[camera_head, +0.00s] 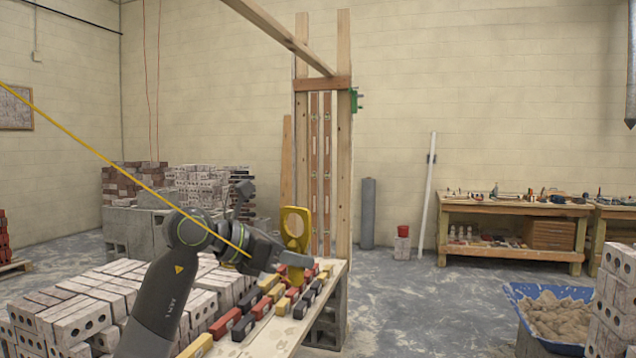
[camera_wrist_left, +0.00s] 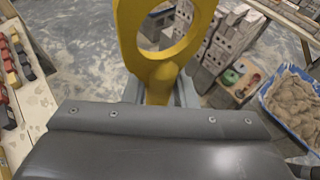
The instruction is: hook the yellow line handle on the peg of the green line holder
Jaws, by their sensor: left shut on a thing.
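The yellow line handle (camera_head: 297,244) has a large ring and a stem below it. My left gripper (camera_head: 294,261) is shut on the stem and holds it upright, ring uppermost, above the plank table. In the left wrist view the handle (camera_wrist_left: 158,80) stands between my fingers, its ring cut off by the top edge. The green line holder (camera_head: 356,101) is fixed to the right side of the tall wooden post, higher and to the right of the handle, well apart from it. Its peg is too small to make out clearly. My right gripper is not in view.
A taut yellow line (camera_head: 110,160) runs from the left edge down across my left arm. The plank table (camera_head: 262,333) carries rows of red, yellow and black pieces. Brick stacks (camera_head: 75,318) stand at left. A blue mortar tub (camera_head: 530,318) is at right.

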